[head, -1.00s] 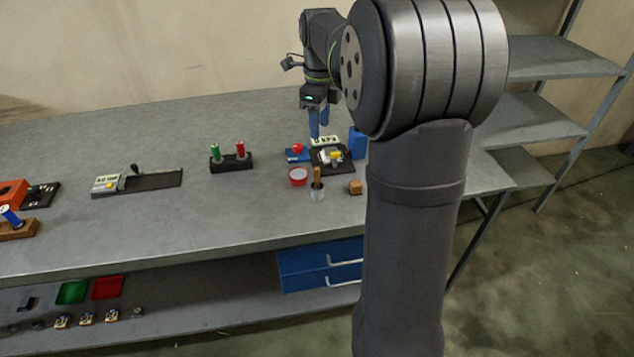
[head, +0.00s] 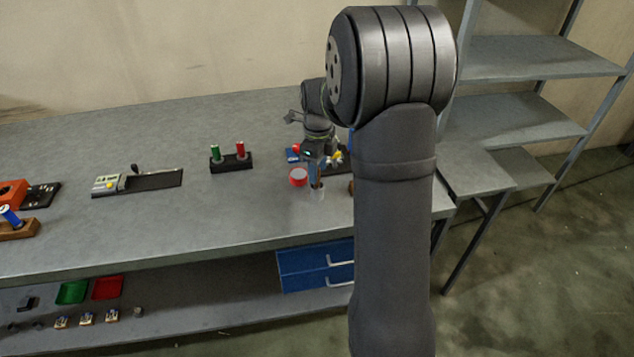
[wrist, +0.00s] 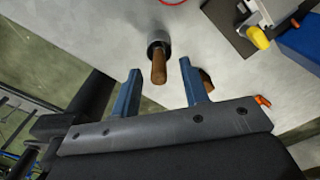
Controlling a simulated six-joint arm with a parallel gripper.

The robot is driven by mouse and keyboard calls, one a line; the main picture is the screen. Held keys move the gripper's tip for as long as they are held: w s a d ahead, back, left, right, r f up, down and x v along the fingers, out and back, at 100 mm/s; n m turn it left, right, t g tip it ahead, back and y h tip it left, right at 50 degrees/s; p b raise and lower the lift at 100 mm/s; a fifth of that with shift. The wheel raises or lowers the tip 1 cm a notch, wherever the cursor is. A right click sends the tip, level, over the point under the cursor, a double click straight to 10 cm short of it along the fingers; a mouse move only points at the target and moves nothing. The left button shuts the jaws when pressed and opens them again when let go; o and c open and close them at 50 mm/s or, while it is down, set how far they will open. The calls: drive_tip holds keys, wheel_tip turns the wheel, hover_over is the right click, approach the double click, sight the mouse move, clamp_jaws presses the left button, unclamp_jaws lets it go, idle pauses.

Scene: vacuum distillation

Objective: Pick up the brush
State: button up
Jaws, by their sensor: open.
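The brush (wrist: 159,68) has a brown wooden handle. It stands handle up in a small grey holder (wrist: 157,38) in the wrist view. In the head view the brush (head: 318,182) is partly hidden by my gripper, above the pale holder (head: 317,194). My gripper (wrist: 160,66) is open with blue fingers, one on each side of the handle in the wrist view. Neither finger visibly touches it. In the head view my gripper (head: 315,168) is low over the bench beside the brush.
A red-rimmed dish (head: 298,177) sits just left of the brush. A wooden block (wrist: 207,78) lies close by the right finger. A dark tray device with a yellow part (wrist: 257,37) and a blue box (wrist: 300,40) are near. The bench (head: 240,205) in front is clear.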

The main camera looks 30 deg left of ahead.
sight(317, 185)
wheel_tip(317, 185, down, 3)
drive_tip(key=shift+a+f, duration=0.1)
drive_tip(key=shift+f, duration=0.1)
drive_tip(key=shift+c, duration=0.2)
clamp_jaws()
drive_tip(key=shift+r, duration=0.2)
wheel_tip(317, 185, up, 4)
drive_tip(key=shift+r, duration=0.1)
drive_tip(key=w+d+r, duration=0.2)
drive_tip(key=d+r, duration=0.4)
drive_tip(key=d, duration=0.5)
drive_tip(key=shift+d+r, duration=0.25)
